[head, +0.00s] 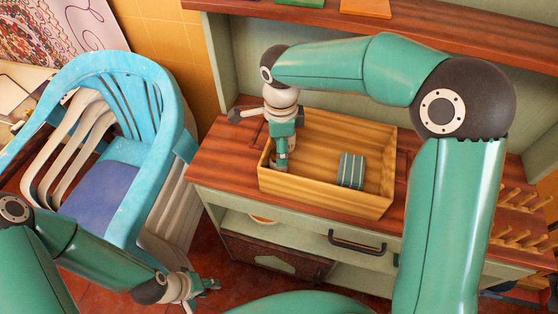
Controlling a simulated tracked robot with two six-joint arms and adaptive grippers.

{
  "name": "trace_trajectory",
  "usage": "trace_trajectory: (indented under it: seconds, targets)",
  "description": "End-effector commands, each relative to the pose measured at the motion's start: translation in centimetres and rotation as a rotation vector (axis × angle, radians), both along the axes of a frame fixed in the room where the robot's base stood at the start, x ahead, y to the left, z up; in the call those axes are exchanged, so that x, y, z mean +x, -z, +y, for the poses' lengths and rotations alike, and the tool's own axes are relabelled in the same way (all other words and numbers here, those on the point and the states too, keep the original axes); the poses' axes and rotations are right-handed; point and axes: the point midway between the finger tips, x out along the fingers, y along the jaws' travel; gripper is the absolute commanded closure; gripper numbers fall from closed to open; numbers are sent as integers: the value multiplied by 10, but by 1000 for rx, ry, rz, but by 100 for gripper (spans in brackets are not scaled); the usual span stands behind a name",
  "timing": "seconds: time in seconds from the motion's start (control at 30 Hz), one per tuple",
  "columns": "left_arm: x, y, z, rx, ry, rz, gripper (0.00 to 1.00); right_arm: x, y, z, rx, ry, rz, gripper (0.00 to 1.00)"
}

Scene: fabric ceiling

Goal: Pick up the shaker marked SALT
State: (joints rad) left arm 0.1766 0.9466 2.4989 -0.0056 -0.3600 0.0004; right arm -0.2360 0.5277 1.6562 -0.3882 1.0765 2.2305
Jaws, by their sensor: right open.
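No lettering reading SALT can be made out in the head view. My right gripper (281,163) points down into the left end of a yellow wooden box (325,197) on the sideboard. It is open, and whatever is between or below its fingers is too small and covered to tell. A green item with pale stripes (351,170) stands in the box, to the right of this gripper and apart from it. My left gripper (204,294) is low at the bottom of the view, away from the box, with its fingers apart and nothing seen between them.
The sideboard's wooden top (222,155) is bare left of the box. A shelf (420,38) runs above and behind it. A rack with wooden pegs (518,220) is at the right. Stacked chairs (125,150), the top one blue, stand at the left.

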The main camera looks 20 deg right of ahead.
Motion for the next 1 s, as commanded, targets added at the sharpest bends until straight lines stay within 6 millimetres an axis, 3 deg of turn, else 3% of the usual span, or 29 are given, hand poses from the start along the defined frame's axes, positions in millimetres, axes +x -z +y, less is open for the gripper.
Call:
trace_trajectory:
  seconds: [0.33,0.63,0.93,1.0]
  targets:
    - [0,-3,0,0,0,0,63,0,28,-1,-1,1,1,41]
    - [0,-7,0,0,0,0,63,-1,69,-1,0,1,3,41]
    - [0,-7,0,0,0,0,63,-1,75,-1,1,2,-1,41]
    - [0,-7,0,0,0,0,63,-1,74,-1,1,2,-1,50]
